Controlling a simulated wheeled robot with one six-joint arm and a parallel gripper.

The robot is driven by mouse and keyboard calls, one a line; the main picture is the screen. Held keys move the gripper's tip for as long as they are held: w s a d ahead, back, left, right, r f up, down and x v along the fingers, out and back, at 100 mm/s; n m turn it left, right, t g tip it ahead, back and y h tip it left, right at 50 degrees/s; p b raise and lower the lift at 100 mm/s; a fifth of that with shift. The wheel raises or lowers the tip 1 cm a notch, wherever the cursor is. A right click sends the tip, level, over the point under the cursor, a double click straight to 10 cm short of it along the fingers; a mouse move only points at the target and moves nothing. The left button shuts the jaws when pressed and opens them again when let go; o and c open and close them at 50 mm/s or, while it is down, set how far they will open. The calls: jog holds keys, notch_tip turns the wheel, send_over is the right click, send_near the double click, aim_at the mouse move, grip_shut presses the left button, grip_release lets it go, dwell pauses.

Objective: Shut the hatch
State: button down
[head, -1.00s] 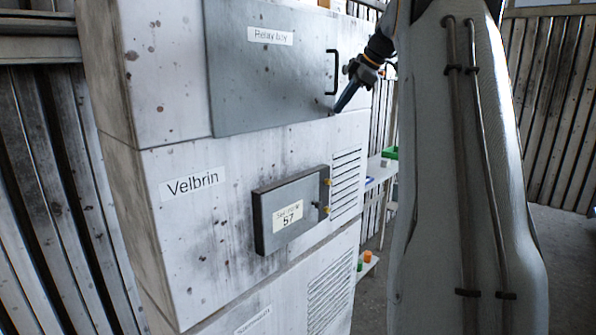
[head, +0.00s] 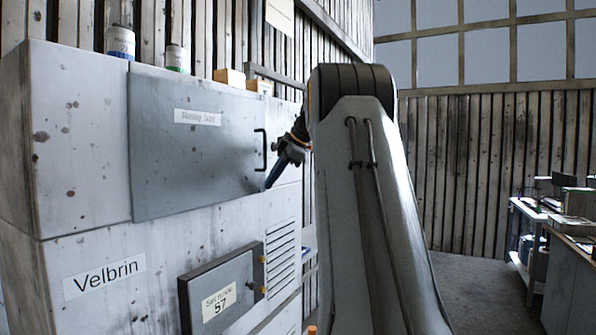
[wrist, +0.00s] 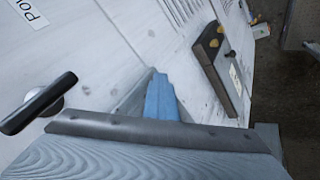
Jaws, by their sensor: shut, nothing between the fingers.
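The hatch is most likely the grey panel marked "Relay bay" (head: 195,150), high on the white cabinet, with a black bar handle (head: 261,150) near its right edge. It looks nearly flush with the cabinet front; I cannot tell whether a small gap is left. My gripper (head: 275,175) is shut and empty, its blue fingers pointing down just right of and below the handle. Contact with the panel cannot be told. In the wrist view the blue fingers (wrist: 161,98) lie over the white front, and a black handle on a silver mount (wrist: 38,104) shows at left.
A smaller grey box marked "57" (head: 222,292) with yellow knobs juts from the cabinet below; it also shows in the wrist view (wrist: 222,62). Jars (head: 120,42) and small boxes (head: 230,77) stand on top. A workbench (head: 572,270) is at far right, with open floor before it.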

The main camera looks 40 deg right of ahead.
jog(key=s+d+r+b, duration=0.2)
jog(key=s+d+r, duration=0.4)
jog(key=r, duration=0.2)
jog(key=shift+s+d, duration=0.2)
jog(key=shift+s, duration=0.2)
